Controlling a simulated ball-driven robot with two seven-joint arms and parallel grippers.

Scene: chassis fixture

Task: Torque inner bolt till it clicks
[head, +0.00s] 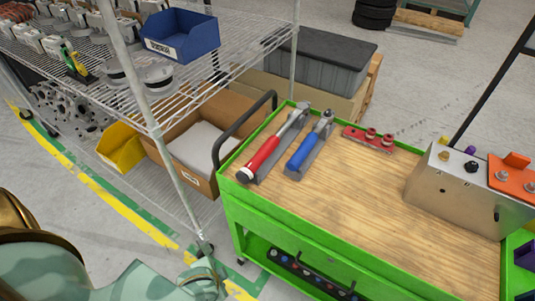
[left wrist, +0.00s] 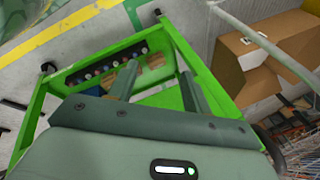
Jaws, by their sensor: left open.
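A red-handled wrench (head: 275,147) and a blue-handled wrench (head: 309,147) lie side by side on the wooden top of a green cart (head: 345,190). A metal chassis fixture (head: 455,200) stands at the cart's right end. It has a brass-coloured bolt (head: 444,156) and a dark bolt (head: 471,166) on top, and an orange plate (head: 515,180) with bolts. I cannot tell which bolt is the inner one. My left gripper (left wrist: 158,80) is open and empty in the left wrist view, in front of the cart's lower shelf. My right gripper is not in view.
A red holder (head: 370,138) with round pieces lies at the cart's far edge. A wire shelf (head: 110,60) with bins stands on the left, its post close to the cart. The cart's middle is clear. A row of sockets (head: 310,276) sits on the lower shelf.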

